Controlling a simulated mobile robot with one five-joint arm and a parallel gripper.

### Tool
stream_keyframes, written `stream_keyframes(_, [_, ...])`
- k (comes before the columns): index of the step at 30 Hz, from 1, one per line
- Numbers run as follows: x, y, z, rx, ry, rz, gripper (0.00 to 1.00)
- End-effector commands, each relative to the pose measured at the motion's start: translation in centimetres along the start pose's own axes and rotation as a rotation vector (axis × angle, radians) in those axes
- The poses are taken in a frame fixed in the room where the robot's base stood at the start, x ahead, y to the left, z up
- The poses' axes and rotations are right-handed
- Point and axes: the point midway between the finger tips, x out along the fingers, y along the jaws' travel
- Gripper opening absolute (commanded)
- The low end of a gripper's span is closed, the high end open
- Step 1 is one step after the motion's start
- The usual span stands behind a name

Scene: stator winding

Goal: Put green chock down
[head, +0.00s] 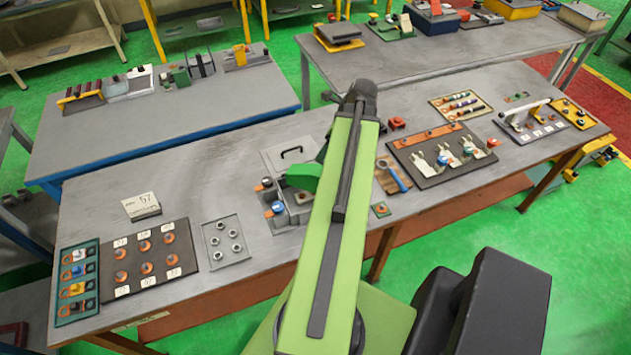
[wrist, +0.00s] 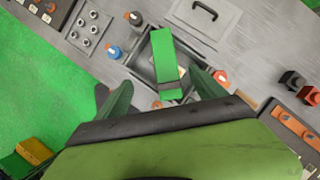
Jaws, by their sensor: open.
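The green chock (wrist: 164,62) is a bright green block with a dark band near its lower end in the wrist view. It lies over a grey metal fixture (wrist: 143,66). My gripper (wrist: 161,84) is open, with one dark green finger on each side of the chock and a visible gap to each. In the head view a green piece, which looks like the chock (head: 303,177), shows at the fixture (head: 298,211), left of my arm. My arm hides part of the fixture there. I cannot tell whether the chock rests fully on the fixture.
A grey plate with a black handle (head: 291,152) lies behind the fixture. A tray of metal rings (head: 225,242) is to its left. A blue-handled tool (head: 398,176) lies right of my arm. Bare tabletop (head: 205,185) shows at the left rear.

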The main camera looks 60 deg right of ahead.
Motion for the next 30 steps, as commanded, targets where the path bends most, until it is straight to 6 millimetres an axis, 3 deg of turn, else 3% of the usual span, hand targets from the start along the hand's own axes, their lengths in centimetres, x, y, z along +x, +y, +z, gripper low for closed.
stream_keyframes(3, [-0.7, -0.6, -1.9, 0.035, 0.0, -0.015, 0.8])
stream_keyframes(10, [0.3, -0.7, -2.2, 0.034, 0.001, -0.015, 0.8])
stream_keyframes(24, [10.6, -0.8, -2.4, 0.032, 0.001, -0.015, 0.8])
stream_keyframes(30, [11.7, -0.8, -2.1, 0.033, 0.001, -0.015, 0.8])
